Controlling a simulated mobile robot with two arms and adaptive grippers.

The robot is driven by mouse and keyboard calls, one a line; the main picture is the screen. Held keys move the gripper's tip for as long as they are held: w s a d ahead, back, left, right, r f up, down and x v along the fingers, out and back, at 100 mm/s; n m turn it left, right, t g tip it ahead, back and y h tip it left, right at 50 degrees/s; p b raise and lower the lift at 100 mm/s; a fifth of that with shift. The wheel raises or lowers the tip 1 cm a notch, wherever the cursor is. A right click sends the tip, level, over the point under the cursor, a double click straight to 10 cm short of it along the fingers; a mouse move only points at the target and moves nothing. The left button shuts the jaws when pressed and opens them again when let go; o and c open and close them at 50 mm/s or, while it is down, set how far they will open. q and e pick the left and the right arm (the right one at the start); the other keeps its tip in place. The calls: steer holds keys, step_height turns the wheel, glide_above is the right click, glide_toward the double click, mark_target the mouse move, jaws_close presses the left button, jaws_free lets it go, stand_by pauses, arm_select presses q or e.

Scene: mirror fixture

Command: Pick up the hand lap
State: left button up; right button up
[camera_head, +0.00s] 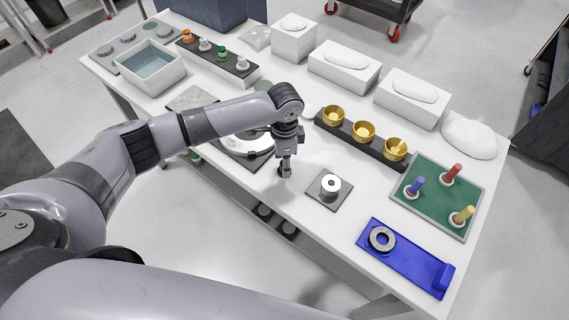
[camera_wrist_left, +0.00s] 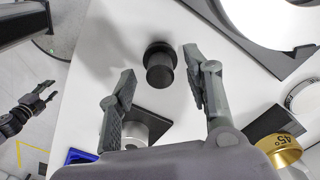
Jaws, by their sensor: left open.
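A black, round, stepped piece (camera_wrist_left: 160,66), which I take to be the hand lap, stands on the white table in the left wrist view. In the head view it is mostly hidden at my left gripper (camera_head: 285,170). In the wrist view my left gripper (camera_wrist_left: 160,72) is open, its fingers apart on either side of the piece, and I see no clear contact. My right gripper (camera_wrist_left: 46,92) shows small at the left of the wrist view, its two fingers apart and empty, away from the table.
A metal cylinder on a dark square plate (camera_head: 320,201) stands close right of my left gripper. Behind are a round white disc fixture (camera_head: 240,148) and a dark rack with brass cups (camera_head: 364,131). A green pegboard (camera_head: 432,205) and blue fixture (camera_head: 411,262) lie right.

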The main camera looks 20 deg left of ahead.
arm_select(q)
steer(key=shift+f, duration=0.7)
steer(key=shift+c, duration=0.5)
jaws_close()
